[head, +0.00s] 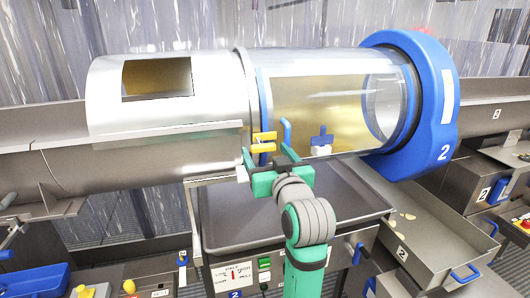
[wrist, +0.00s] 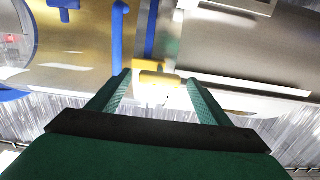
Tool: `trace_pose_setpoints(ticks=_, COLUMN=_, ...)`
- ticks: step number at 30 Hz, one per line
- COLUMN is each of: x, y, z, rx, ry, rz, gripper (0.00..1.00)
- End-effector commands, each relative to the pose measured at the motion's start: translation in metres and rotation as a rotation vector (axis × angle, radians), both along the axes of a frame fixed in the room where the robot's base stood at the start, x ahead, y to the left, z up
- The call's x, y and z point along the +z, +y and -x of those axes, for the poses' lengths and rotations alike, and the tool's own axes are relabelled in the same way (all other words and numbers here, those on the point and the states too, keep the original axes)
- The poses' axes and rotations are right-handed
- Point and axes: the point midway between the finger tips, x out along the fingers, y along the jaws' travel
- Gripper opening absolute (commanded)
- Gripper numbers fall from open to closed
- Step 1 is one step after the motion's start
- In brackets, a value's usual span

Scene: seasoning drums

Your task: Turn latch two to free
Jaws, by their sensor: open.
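A yellow latch (head: 263,142) sits at the seam between the metal drum (head: 170,95) and the clear cover (head: 325,100) of the unit marked 2. It has an upper and a lower yellow piece. My gripper (head: 265,163) is open just below and in front of the latch. In the wrist view, the latch (wrist: 152,79) shows between the tips of my open fingers (wrist: 158,84), with nothing gripped. I cannot tell whether a finger touches it. My gripper hides part of the area below the latch in the head view.
A blue handle (head: 286,132) stands on the cover just right of the latch. A blue knob on a white base (head: 321,141) is farther right. A large blue ring (head: 437,110) closes the right end. A metal tray (head: 225,225) and a control panel (head: 235,273) lie below.

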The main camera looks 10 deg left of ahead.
Motion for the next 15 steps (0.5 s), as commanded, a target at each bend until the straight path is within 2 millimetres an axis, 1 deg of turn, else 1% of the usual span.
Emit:
trace_pose_setpoints(ticks=4, x=0.0003, y=0.0042, z=-0.0065, rx=0.0, ry=-0.001, rz=0.0, gripper=0.72)
trace_pose_setpoints(ticks=12, x=0.0003, y=0.0052, z=-0.0073, rx=0.001, ry=-0.001, rz=0.0, gripper=0.72)
trace_pose_setpoints(ticks=13, x=0.0003, y=0.0053, z=-0.0073, rx=0.001, ry=-0.001, rz=0.0, gripper=0.67)
trace_pose_setpoints(ticks=14, x=0.0003, y=0.0052, z=-0.0072, rx=0.001, ry=-0.001, rz=0.0, gripper=0.6)
trace_pose_setpoints(ticks=15, x=0.0003, y=0.0051, z=-0.0072, rx=0.001, ry=-0.001, rz=0.0, gripper=0.5)
